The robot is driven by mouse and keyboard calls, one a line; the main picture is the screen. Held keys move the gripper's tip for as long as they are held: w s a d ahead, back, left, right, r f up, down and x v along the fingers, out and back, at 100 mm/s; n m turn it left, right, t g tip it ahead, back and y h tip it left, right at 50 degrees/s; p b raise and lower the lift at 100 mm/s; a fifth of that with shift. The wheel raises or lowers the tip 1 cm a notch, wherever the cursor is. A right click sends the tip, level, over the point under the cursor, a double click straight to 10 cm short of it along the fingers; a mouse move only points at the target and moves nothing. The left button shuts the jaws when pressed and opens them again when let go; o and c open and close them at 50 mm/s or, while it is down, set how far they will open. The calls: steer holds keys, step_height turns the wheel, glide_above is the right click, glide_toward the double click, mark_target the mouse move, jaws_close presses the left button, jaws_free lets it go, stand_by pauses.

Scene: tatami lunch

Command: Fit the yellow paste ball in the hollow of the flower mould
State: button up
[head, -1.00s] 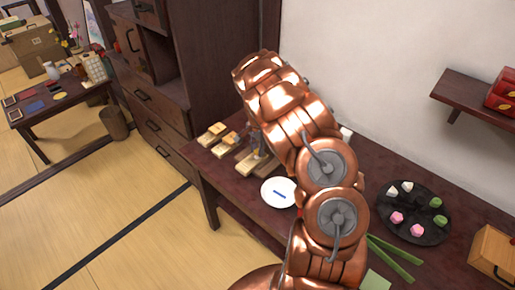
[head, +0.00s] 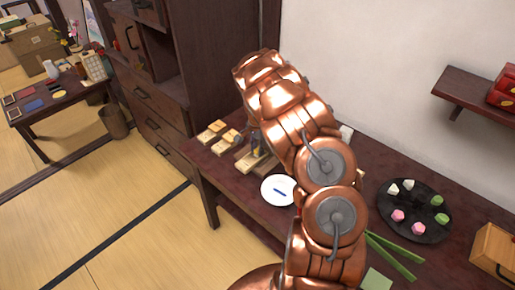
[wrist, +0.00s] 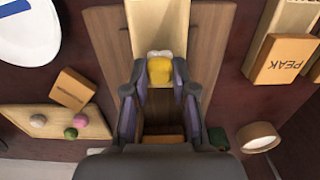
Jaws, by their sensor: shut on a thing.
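Beyond the ball lies a light wooden piece (wrist: 158,22) on a wider brown wooden board (wrist: 108,45). I cannot tell if this is the flower mould; no flower hollow shows. In the head view my gripper (head: 256,146) is mostly hidden by my copper arm, near the wooden moulds on the dark table.
A block marked PEAK (wrist: 285,60) lies at the right in the wrist view. At the left are a wooden block (wrist: 73,89) and a board (wrist: 35,120) with several small balls. A white plate (head: 268,197) and a black tray (head: 418,232) of coloured sweets stand on the table.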

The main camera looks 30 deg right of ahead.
steer(key=o, duration=0.9)
steer(key=shift+r, duration=0.15)
steer(key=shift+r, duration=3.35)
steer(key=shift+r, duration=0.1)
